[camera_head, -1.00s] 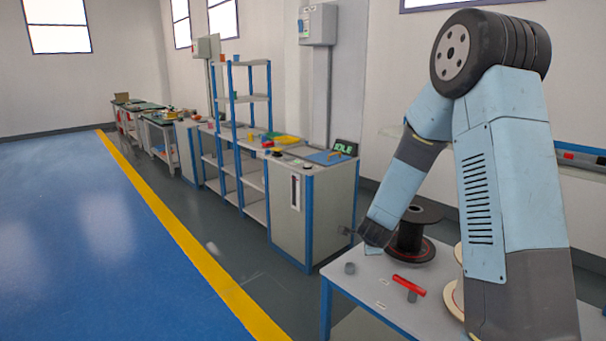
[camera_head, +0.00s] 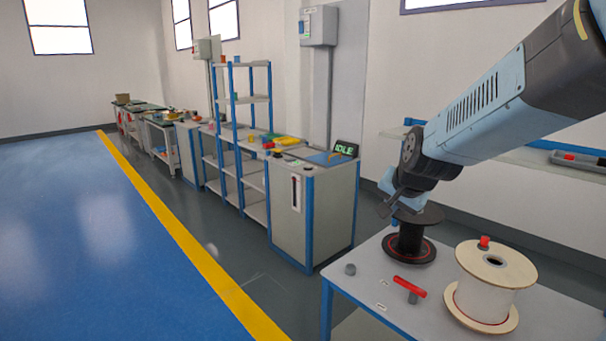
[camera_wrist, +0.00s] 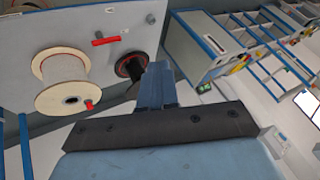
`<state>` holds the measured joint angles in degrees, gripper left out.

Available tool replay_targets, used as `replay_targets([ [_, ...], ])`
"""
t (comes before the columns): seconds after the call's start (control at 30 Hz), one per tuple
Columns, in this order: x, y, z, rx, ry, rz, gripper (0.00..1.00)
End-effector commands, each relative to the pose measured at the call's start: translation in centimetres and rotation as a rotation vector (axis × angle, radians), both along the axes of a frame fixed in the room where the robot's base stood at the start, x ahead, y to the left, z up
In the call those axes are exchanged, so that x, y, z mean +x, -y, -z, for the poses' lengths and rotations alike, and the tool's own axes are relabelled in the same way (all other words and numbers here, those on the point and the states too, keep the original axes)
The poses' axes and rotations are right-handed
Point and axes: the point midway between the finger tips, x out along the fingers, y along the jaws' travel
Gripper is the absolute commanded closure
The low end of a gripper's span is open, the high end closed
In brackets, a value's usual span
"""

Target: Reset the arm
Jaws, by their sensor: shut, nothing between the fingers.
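My arm reaches in from the right in the head view, folded higher over the table. My gripper (camera_head: 386,208) is shut and empty, above and slightly left of the black spool (camera_head: 410,245). Part of the gripper overlaps the spool's upper edge in this view; I cannot see contact. In the wrist view my gripper (camera_wrist: 156,82) shows at the centre, with nothing held.
The grey table (camera_head: 365,275) carries a white spool (camera_head: 490,285) with a small red piece on top, a red bar (camera_head: 409,286) and a grey cylinder (camera_head: 350,269). A cabinet with an IDLE display (camera_head: 345,148) stands behind. The blue floor is clear.

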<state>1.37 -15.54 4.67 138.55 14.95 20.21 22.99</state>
Motion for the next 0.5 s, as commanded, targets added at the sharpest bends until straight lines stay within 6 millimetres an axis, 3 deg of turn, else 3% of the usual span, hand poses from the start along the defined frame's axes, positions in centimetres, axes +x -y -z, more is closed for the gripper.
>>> replay_targets([
  [0.2, -6.1, 1.0, -2.8, -0.133, -0.024, -0.159, 1.0],
  [0.5, -14.7, 3.0, -4.9, -0.311, -0.077, -0.348, 1.0],
])
